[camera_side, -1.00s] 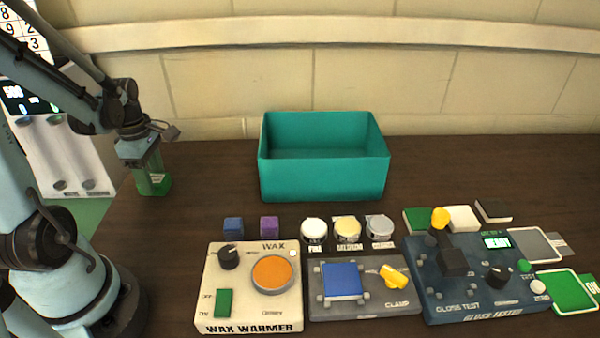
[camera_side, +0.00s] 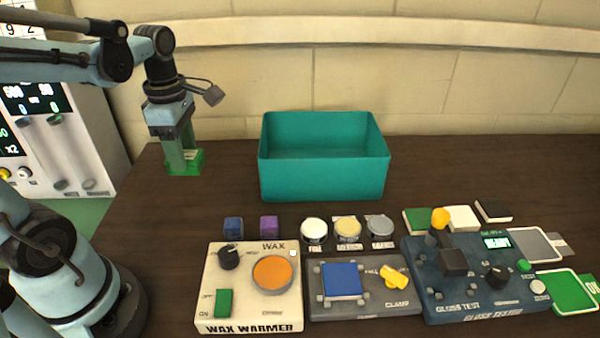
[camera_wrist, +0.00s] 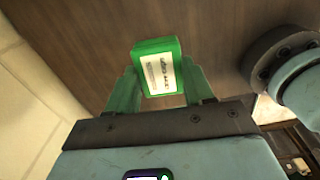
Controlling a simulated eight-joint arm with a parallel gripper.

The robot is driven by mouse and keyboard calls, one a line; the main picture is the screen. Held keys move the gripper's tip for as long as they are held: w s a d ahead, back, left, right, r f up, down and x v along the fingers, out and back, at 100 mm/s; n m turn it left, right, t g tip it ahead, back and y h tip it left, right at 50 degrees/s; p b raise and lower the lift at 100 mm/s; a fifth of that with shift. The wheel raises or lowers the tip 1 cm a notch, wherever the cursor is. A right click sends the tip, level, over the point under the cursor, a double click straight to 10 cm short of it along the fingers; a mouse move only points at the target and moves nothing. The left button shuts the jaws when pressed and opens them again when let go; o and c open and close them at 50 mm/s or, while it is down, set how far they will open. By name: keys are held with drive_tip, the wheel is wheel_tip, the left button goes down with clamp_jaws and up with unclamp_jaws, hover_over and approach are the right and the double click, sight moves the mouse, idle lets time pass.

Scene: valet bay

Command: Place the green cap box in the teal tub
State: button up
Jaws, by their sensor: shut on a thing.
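The green cap box (camera_side: 186,166) is at the left of the table in the side view, left of the teal tub. My gripper (camera_side: 188,158) points down and is shut on it. In the wrist view the green cap box (camera_wrist: 157,66), with a white printed label, sits between the two green-tinted fingers of my gripper (camera_wrist: 160,88). Whether the box still touches the table I cannot tell. The teal tub (camera_side: 322,178) stands upright and open at the back middle; the part of its inside that shows is empty.
In front of the tub are two small cubes (camera_side: 234,228), several round tins (camera_side: 347,230), the wax warmer (camera_side: 214,312), the clamp unit (camera_side: 350,308) and the gloss tester (camera_side: 440,300). Bare table (camera_side: 228,185) lies between my gripper and the tub.

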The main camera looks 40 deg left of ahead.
drive_tip(key=w+d+r, duration=0.1)
drive_tip(key=w+r, duration=0.2)
drive_tip(key=w, duration=0.6)
hover_over(261, 138)
drive_tip(key=shift+d, duration=0.1)
drive_tip(key=w+d+f+n, duration=0.1)
drive_tip(key=w+d+f, duration=0.3)
drive_tip(key=w+d, duration=0.65)
drive_tip(key=f, duration=0.3)
drive_tip(key=w+a+f, duration=0.1)
drive_tip(key=f, duration=0.6)
drive_tip(key=shift+w+a, duration=0.2)
drive_tip(key=shift+f, duration=0.15)
drive_tip(key=o, duration=1)
